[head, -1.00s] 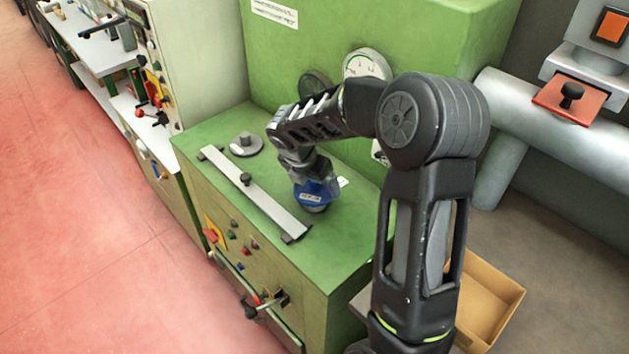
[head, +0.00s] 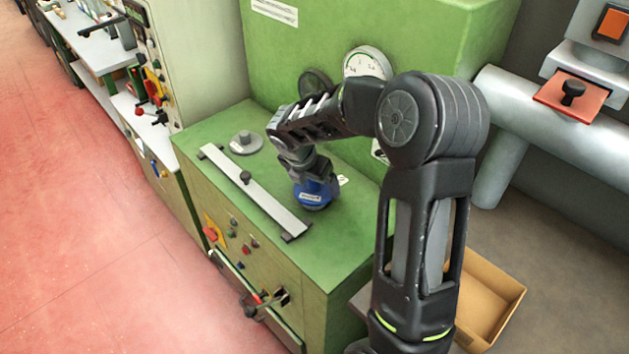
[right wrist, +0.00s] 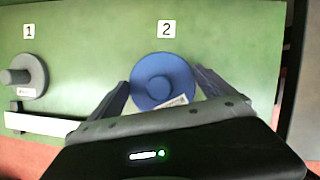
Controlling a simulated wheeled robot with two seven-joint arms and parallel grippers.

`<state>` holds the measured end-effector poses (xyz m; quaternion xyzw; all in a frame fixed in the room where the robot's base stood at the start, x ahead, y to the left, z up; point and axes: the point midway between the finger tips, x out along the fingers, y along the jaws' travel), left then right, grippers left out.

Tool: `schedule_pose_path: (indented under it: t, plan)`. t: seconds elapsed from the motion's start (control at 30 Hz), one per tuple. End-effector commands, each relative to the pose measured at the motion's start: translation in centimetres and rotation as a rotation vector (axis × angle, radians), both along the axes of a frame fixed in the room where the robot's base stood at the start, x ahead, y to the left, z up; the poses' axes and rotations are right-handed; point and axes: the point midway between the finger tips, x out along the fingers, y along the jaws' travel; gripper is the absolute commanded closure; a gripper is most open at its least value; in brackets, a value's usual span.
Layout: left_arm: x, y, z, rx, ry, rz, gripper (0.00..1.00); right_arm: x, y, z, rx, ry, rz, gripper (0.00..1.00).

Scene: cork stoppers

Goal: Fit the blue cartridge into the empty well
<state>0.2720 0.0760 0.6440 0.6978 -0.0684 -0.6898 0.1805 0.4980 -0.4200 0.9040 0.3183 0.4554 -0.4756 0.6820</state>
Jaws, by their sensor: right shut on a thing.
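The blue cartridge (head: 317,196) is a round blue piece with a small pale label. It stands at the right part of the green bench top, beside the place marked 2. In the right wrist view the cartridge (right wrist: 160,73) shows from above, just below the number 2 plate (right wrist: 167,29). My right gripper (head: 308,178) is shut on it, with a finger on either side. No empty well is visible; I cannot tell whether one lies under the cartridge. My left gripper is not in view.
A grey round piece with a knob (head: 246,143) sits at place 1 (right wrist: 29,31). A long grey bar (head: 262,198) with a black knob lies along the bench's front. A green cabinet with a gauge (head: 367,64) rises behind. An open cardboard box (head: 491,300) stands at the right.

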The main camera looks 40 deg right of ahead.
Motion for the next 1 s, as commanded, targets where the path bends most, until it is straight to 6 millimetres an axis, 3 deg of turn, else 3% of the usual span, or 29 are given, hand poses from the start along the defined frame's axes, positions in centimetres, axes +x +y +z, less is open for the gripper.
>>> schedule_pose_path:
  t: [1.0]
  plan:
    - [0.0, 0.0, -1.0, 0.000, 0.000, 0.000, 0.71, 0.0, 0.0, -1.6, -0.001, -0.001, 0.000, 0.80]
